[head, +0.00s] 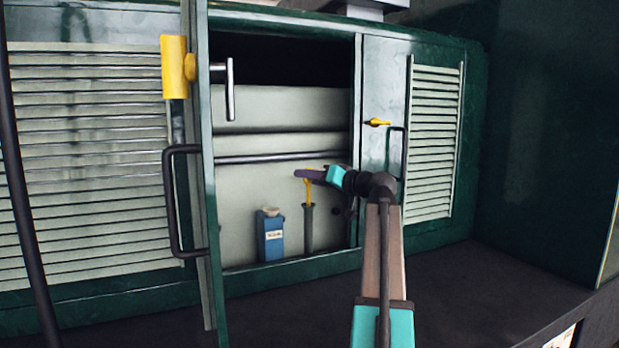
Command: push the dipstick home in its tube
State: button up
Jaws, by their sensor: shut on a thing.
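The dipstick (309,193) is yellow and stands upright in the open compartment, with its lower end in the mouth of the dark grey tube (308,230). A length of it shows between the tube's mouth and its yellow handle. My gripper (305,174) comes in from the right and is shut on the dipstick's handle, above the tube. The jaws partly cover the handle. The part of the dipstick inside the tube is hidden.
A blue can (270,237) with a white label stands just left of the tube. A dark horizontal rail (270,158) crosses behind. The open door (207,180) stands at the left, and the louvred panel (435,140) is at the right. The compartment's lower sill (290,268) runs in front.

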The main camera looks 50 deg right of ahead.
aim_at(309, 195)
jog(key=shift+f+b, duration=1.55)
jog(key=shift+f, duration=1.2)
jog(key=o, duration=1.5)
jog(key=shift+c, duration=0.2)
jog(key=shift+o, duration=0.5)
jog(key=o, duration=0.3)
jog(key=shift+o, duration=0.4)
jog(key=shift+r, duration=0.1)
jog(key=shift+r+p, duration=1.2)
jog(key=shift+r, duration=1.65)
jog(key=shift+s, duration=0.1)
